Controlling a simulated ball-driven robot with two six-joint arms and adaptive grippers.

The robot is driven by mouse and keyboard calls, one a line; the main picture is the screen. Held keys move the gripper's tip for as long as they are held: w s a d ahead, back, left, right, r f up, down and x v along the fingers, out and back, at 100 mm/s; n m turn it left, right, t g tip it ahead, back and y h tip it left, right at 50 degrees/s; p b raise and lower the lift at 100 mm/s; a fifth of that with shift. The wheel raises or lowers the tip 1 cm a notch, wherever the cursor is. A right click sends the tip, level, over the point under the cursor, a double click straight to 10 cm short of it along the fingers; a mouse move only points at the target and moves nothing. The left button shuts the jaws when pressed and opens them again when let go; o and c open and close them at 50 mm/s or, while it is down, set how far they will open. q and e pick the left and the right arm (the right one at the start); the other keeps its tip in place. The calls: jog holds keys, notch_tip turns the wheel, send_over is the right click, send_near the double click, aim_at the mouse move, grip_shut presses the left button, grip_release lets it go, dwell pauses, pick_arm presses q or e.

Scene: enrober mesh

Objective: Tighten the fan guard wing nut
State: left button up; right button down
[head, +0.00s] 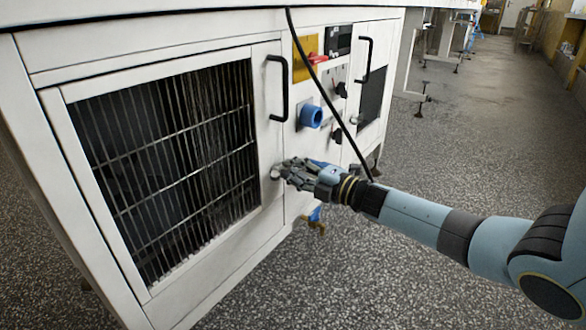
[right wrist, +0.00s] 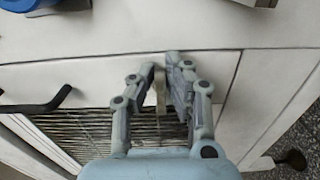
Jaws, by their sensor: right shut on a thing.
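The fan guard (head: 175,155) is a barred metal grille in a white framed door on the left of the cabinet in the head view. Its bars also show in the right wrist view (right wrist: 85,135). My right gripper (head: 280,172) is at the right edge of that door, below the black handle. In the right wrist view my right gripper (right wrist: 160,75) is shut on a small pale piece, the wing nut (right wrist: 160,92), at the door's edge. The fingers hide most of the nut, so its angle cannot be told. My left gripper is not in view.
A black door handle (head: 277,88) stands out above my right gripper. A blue round fitting (head: 311,116) is to the upper right. A black cable (head: 327,100) hangs down the cabinet front, near my right wrist. The speckled floor (head: 440,150) to the right is open.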

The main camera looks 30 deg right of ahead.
jog(key=shift+f, duration=0.1)
jog(key=c, duration=1.4)
grip_release()
jog(key=shift+o, duration=0.2)
jog(key=v, duration=1.2)
jog(key=shift+d, duration=0.1)
